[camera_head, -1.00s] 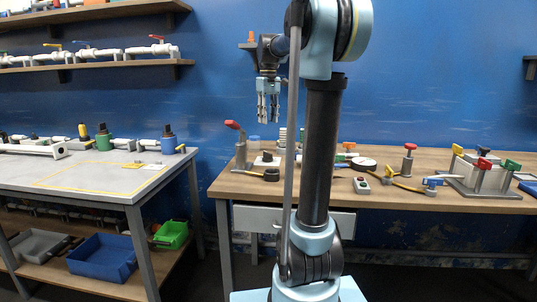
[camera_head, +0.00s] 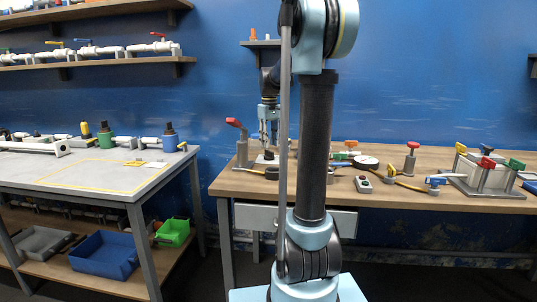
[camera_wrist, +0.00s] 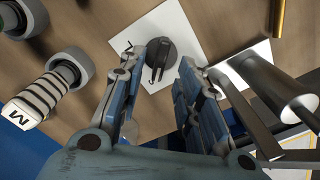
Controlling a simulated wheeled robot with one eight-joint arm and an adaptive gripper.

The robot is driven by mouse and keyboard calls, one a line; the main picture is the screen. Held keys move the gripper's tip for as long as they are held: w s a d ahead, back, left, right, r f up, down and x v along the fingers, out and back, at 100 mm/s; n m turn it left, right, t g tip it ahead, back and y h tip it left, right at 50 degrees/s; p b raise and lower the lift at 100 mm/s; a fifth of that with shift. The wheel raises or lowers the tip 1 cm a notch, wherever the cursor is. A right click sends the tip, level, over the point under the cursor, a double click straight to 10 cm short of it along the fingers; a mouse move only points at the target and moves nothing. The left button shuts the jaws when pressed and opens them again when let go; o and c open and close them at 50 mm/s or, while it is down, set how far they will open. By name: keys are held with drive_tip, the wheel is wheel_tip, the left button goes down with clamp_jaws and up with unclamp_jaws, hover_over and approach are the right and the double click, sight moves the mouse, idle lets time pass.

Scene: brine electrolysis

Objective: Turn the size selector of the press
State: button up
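A dark round knob with a raised ridge (camera_wrist: 160,58), apparently the size selector, sits on a white plate (camera_wrist: 184,28) in the wrist view. My gripper (camera_wrist: 171,58) is open, with its fingers apart on either side of the knob in the picture and nothing held. I cannot tell whether they touch it. In the head view my gripper (camera_head: 268,143) points down, low over the bench's left part. The press seems to be the stand with a red-handled lever (camera_head: 241,150) just left of it. My arm hides part of this area.
In the wrist view a striped cylinder marked M (camera_wrist: 42,95) and grey rings lie left. A metal cylinder and bar (camera_wrist: 265,85) stand close on the right. The wooden bench (camera_head: 400,200) also bears a red-topped post (camera_head: 410,160) and a valve rack (camera_head: 480,175).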

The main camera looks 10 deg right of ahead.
sight(269, 151)
drive_tip(key=shift+f, duration=2.6)
clamp_jaws()
